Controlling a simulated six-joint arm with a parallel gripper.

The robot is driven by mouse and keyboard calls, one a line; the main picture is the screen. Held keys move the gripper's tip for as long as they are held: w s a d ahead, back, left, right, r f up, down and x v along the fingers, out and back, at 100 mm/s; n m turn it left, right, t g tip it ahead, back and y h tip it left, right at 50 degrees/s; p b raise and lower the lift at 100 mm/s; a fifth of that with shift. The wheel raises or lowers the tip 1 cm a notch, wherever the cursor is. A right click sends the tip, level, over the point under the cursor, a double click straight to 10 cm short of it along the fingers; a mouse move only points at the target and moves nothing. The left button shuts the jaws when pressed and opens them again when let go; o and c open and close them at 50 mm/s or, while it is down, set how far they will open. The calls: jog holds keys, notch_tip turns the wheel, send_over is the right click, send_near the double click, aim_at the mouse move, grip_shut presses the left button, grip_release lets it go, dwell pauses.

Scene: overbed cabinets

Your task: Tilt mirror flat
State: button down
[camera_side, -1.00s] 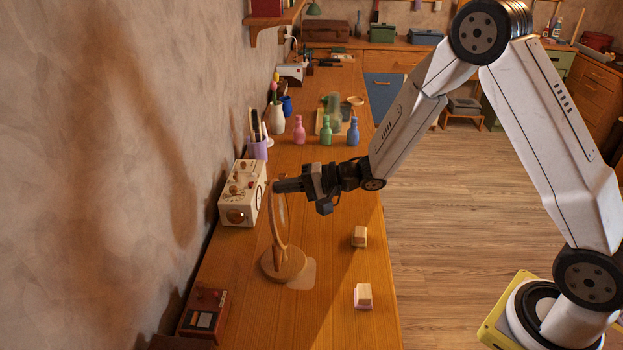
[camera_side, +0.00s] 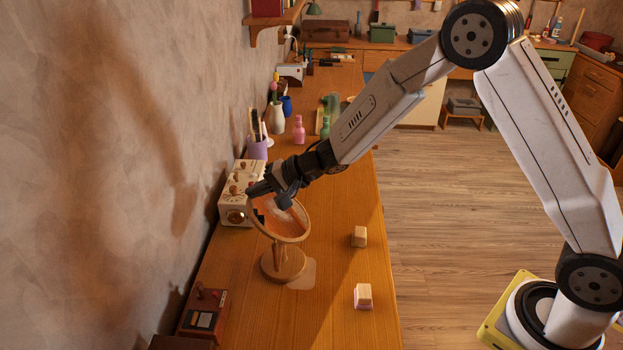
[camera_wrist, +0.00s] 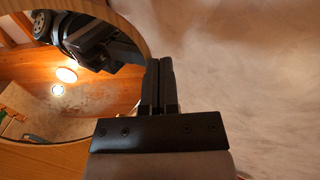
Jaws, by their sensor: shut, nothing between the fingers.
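The round mirror (camera_side: 284,222) has a wooden rim and stands on a round wooden base (camera_side: 283,263) on the bench. Its face is tilted well back, partly upward, though not fully level. My gripper (camera_side: 255,190) is shut and empty at the mirror's far upper edge, with the wrist above the glass. In the wrist view the shut fingers (camera_wrist: 160,82) lie beside the mirror's rim, and the mirror (camera_wrist: 60,95) fills the left side, reflecting my arm and a lamp. I cannot tell whether the fingers touch the rim.
A cream box with knobs (camera_side: 240,190) stands close behind the mirror, near the wall. Two small blocks (camera_side: 359,237) (camera_side: 363,296) lie to the right. A red device (camera_side: 205,312) sits at front left. Bottles (camera_side: 299,130) stand farther back.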

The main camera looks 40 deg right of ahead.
aim_at(267, 204)
jog(key=shift+w+a+f, duration=0.6)
jog(key=shift+a+f, duration=0.05)
jog(key=shift+f, duration=0.25)
jog(key=shift+w+a+f, duration=0.25)
jog(key=shift+a+f, duration=0.05)
jog(key=shift+f, duration=0.3)
jog(key=shift+r, duration=0.1)
notch_tip(267, 204, up, 14)
jog(key=s+d, duration=0.1)
jog(key=shift+s+d+f, duration=0.2)
jog(key=shift+s+d, duration=0.05)
jog(key=shift+d, duration=0.1)
dwell(0.3)
jog(key=s+d+f+n, duration=0.1)
jog(key=s+d+n, duration=0.1)
jog(key=n, duration=0.7)
jog(key=s+d+f+n+g+h, duration=0.1)
jog(key=s+d+f+n, duration=0.1)
jog(key=n, duration=0.7)
jog(key=shift+s+d+f, duration=0.2)
jog(key=shift+s+d, duration=0.35)
jog(key=shift+d, duration=0.6)
